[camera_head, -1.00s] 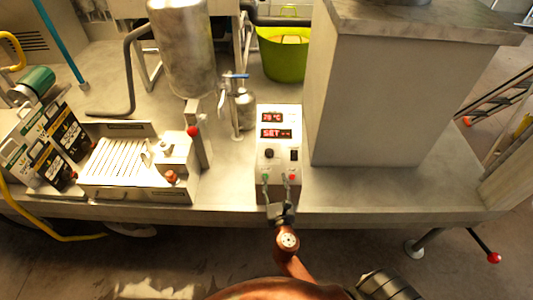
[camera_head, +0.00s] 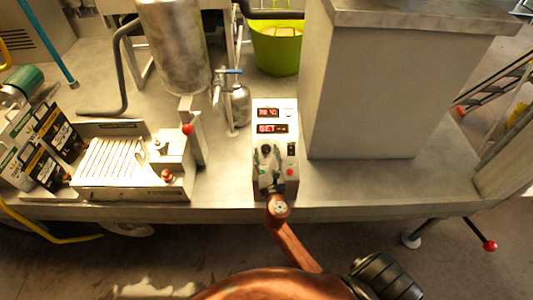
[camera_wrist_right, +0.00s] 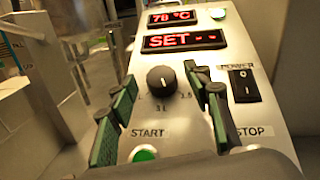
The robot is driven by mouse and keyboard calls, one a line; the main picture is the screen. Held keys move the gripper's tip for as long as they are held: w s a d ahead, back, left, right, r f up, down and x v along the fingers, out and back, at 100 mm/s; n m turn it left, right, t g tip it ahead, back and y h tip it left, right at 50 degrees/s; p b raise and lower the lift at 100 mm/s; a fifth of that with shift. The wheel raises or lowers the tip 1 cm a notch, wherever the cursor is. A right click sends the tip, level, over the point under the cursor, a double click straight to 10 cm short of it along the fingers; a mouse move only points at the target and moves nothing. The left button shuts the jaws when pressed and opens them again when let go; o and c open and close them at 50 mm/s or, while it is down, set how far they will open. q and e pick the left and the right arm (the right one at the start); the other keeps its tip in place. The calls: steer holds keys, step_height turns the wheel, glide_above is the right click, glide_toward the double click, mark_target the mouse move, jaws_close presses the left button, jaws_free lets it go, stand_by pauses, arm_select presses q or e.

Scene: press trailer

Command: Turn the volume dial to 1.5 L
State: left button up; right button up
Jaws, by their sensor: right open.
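The control box (camera_head: 262,191) is pale, with two red displays; the upper reads about 78 °C and the lower reads SET with dashes. Its black volume dial (camera_wrist_right: 161,79) shows in the right wrist view, with "3 L" printed below it and a partly hidden label ending in .5 at its right. In the head view the dial is small, near the fingertips. My right gripper (camera_head: 268,166) reaches over the box; in the right wrist view its open green-padded fingers (camera_wrist_right: 168,90) stand on either side of the dial, apart from it. My left gripper is not in view.
A green START button (camera_wrist_right: 145,154) is below the dial. A black POWER switch (camera_wrist_right: 244,84) is at its right. A grey block (camera_head: 375,100) stands right of the box. A slatted machine (camera_head: 110,162) and cartons are at the left.

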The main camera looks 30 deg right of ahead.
steer(key=shift+c, duration=1)
steer(key=c, duration=1)
steer(key=shift+o, duration=0.2)
steer(key=shift+s+d+r+n+t+y+p, duration=0.1)
steer(key=shift+d+r+n+t+y+p, duration=0.05)
steer(key=shift+n+y+p, duration=0.45)
steer(key=shift+s+d+r+n+t+y+p, duration=0.1)
steer(key=shift+n+t+y+p, duration=0.05)
steer(key=shift+n+y+p, duration=0.45)
steer(key=shift+d+n+y+p, duration=0.2)
steer(key=shift+n+y+p, duration=0.4)
steer(key=shift+n+y, duration=0.4)
steer(key=shift+f+n+y, duration=0.1)
steer(key=shift+n+y, duration=0.3)
steer(key=shift+n, duration=0.1)
steer(key=shift+d+n+y, duration=0.15)
steer(key=shift+n+y, duration=0.75)
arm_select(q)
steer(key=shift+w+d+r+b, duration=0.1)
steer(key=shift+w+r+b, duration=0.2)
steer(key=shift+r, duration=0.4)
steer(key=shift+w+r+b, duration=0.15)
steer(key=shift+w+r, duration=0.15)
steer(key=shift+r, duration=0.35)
arm_select(e)
steer(key=shift+d+n+y, duration=0.15)
steer(key=shift+n+y, duration=1.15)
steer(key=shift+y, duration=0.2)
steer(key=shift+g, duration=0.4)
